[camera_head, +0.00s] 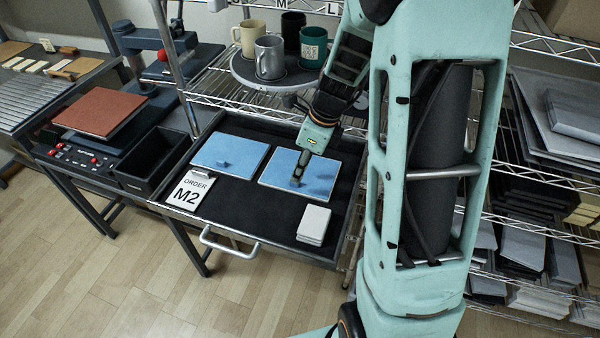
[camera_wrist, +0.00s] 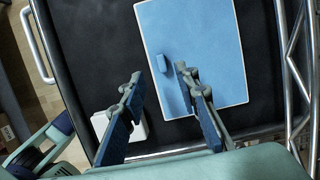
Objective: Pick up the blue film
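Two flat blue films lie side by side in the open black drawer, the left one (camera_head: 222,150) and the right one (camera_head: 325,180). Each has a small raised blue tab. My gripper (camera_head: 298,180) points down over the left part of the right film. In the wrist view, one blue film (camera_wrist: 205,40) fills the upper middle, with its tab (camera_wrist: 162,63) standing near its left edge. My gripper (camera_wrist: 158,76) is open there, its two fingertips on either side of the tab's line. Nothing is held. I cannot tell how high the fingertips are above the film.
The drawer (camera_head: 265,205) also holds a white stack (camera_head: 314,225) and an "ORDER M2" card (camera_head: 190,192). Several mugs stand on a round tray (camera_head: 245,72) behind. A press with a red-brown plate (camera_head: 101,114) is at left. Wire shelves (camera_head: 540,190) stand at right.

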